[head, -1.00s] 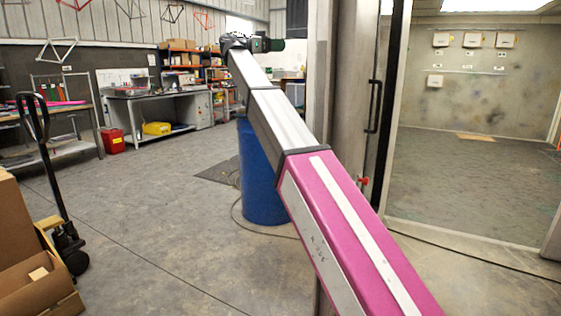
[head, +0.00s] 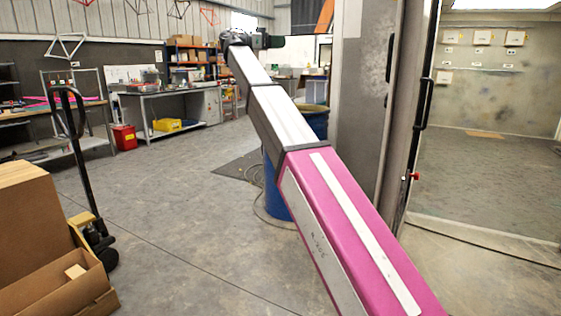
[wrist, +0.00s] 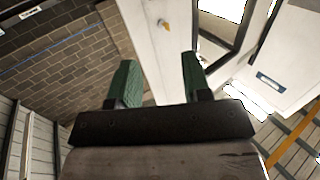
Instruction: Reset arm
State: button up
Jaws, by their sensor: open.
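My gripper (wrist: 160,80) shows in the wrist view with its two green fingers apart and nothing between them. Beyond it are a brick wall, a white panel and a window, all tilted in the picture. In the head view my arm reaches up and away to the left, and my gripper (head: 268,42) is at its far end, small and dark green. It is raised in the air, and its fingers cannot be made out there.
A blue drum (head: 276,190) stands partly behind my arm. The spray booth door frame (head: 412,120) is close on the right. A pallet jack (head: 85,190) and cardboard boxes (head: 35,225) are at the left. A workbench (head: 160,105) stands farther back.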

jog(key=w+d+f+n+t+y, duration=0.1)
jog(key=d+f+n+y, duration=0.35)
jog(key=f, duration=1.35)
jog(key=w+d+f+n+t+y, duration=0.1)
jog(key=d+f+n, duration=0.6)
jog(key=f, duration=1.1)
jog(key=s+d+f+n+y, duration=0.1)
jog(key=s+d+f+y, duration=0.15)
jog(key=f, duration=0.65)
jog(key=s+d+f+n+y, duration=0.1)
jog(key=s+d+f, duration=0.25)
jog(key=f, duration=0.55)
jog(key=s+d+f+n+g+y, duration=0.1)
jog(key=s+f+y, duration=0.3)
jog(key=s+f, duration=0.7)
jog(key=s+d+f+n+g+y, duration=0.1)
jog(key=s+f+y, duration=0.4)
jog(key=s+f, duration=0.6)
notch_tip(320, 180, down, 4)
jog(key=shift+d+r+n+g, duration=0.1)
jog(key=shift+d+n+g, duration=0.15)
jog(key=shift+n+g, duration=0.45)
